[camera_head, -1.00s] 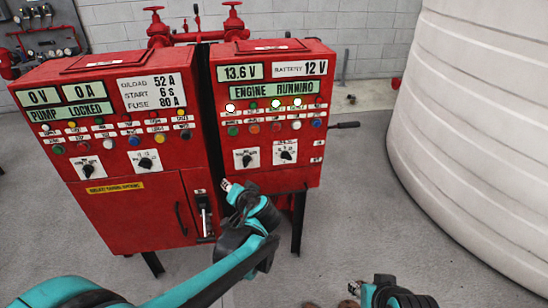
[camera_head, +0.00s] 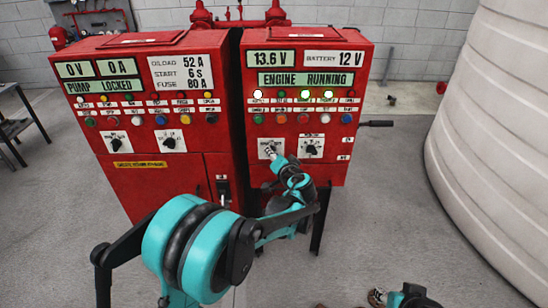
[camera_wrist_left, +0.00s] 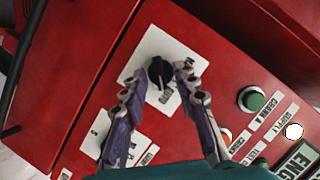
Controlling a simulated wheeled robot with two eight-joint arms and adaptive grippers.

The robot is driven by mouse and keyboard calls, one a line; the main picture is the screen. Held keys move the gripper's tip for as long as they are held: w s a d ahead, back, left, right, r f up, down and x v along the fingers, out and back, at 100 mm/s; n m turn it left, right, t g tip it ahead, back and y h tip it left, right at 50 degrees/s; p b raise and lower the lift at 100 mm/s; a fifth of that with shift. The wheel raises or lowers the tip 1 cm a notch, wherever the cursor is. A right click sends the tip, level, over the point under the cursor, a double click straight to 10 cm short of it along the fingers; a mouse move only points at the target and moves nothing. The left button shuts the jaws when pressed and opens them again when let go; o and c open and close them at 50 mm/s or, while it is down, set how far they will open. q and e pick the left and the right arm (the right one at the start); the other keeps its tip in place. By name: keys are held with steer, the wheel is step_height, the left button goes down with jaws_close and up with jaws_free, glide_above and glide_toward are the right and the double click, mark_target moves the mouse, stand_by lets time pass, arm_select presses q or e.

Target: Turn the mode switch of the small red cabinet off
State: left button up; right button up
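The small red cabinet (camera_head: 297,90) is the right-hand one in the head view and reads ENGINE RUNNING. Its front has two black rotary switches on white plates, a left one (camera_head: 270,148) and a right one (camera_head: 312,148). My left gripper (camera_head: 272,152) is in front of the left plate and partly hides it. In the left wrist view a black knob (camera_wrist_left: 161,72) on a white plate lies between the spread fingers of my left gripper (camera_wrist_left: 158,80). Contact cannot be told. My right gripper (camera_head: 380,297) is only partly in view at the bottom.
The larger red cabinet (camera_head: 150,110) stands close on the left. Indicator lamps and coloured buttons (camera_head: 303,118) sit just above the switches. A dark handle (camera_head: 376,124) sticks out from the right side. A large white tank (camera_head: 490,140) stands at right.

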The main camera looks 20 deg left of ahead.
arm_select(q)
jaws_close()
stand_by(0.3)
steer(key=shift+s+a+r+n+h+p, duration=0.1)
steer(key=shift+a+n+h+p, duration=0.1)
steer(key=shift+n+h+p, duration=1)
steer(key=shift+a+r+n+h+p, duration=0.1)
steer(key=shift+a+n+h+p, duration=0.4)
steer(key=shift+n, duration=1.3)
steer(key=shift+d+h, duration=0.3)
steer(key=shift+h, duration=0.1)
